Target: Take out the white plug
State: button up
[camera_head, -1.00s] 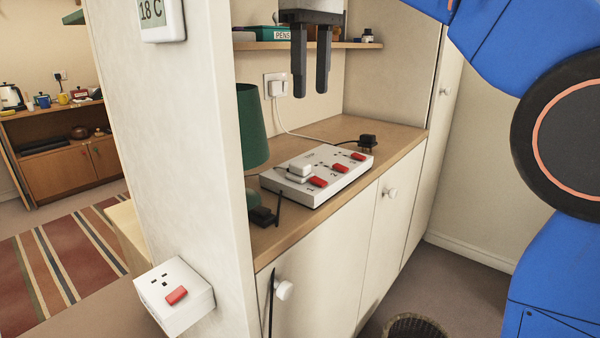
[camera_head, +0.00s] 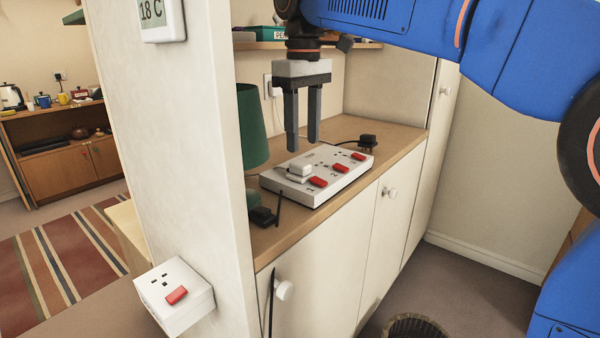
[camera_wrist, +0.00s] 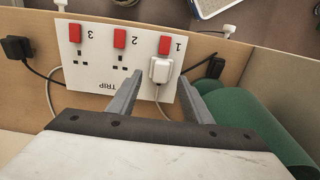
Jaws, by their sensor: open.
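The white plug (camera_head: 300,168) sits in the socket beside the red switch marked 1 on the white power strip (camera_head: 345,178), on the wooden counter. It also shows in the wrist view (camera_wrist: 160,69), with its pale cord running off beneath it. My gripper (camera_head: 303,143) points down, open and empty, above the strip near the plug. In the wrist view the fingertips (camera_wrist: 165,79) lie to either side of the plug in the picture, apart from it.
A green lamp (camera_head: 252,130) stands left of the strip. A black plug (camera_head: 264,216) lies at the counter's front left, and another (camera_head: 367,141) behind the strip. A shelf (camera_head: 262,45) hangs behind my gripper. A wall socket box (camera_head: 175,292) juts out at lower left.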

aim_at(300, 163)
jog(key=shift+a+f, duration=0.2)
jog(key=shift+f, duration=1.3)
jog(key=shift+a+f, duration=0.15)
jog(key=shift+f, duration=1.35)
grip_shut()
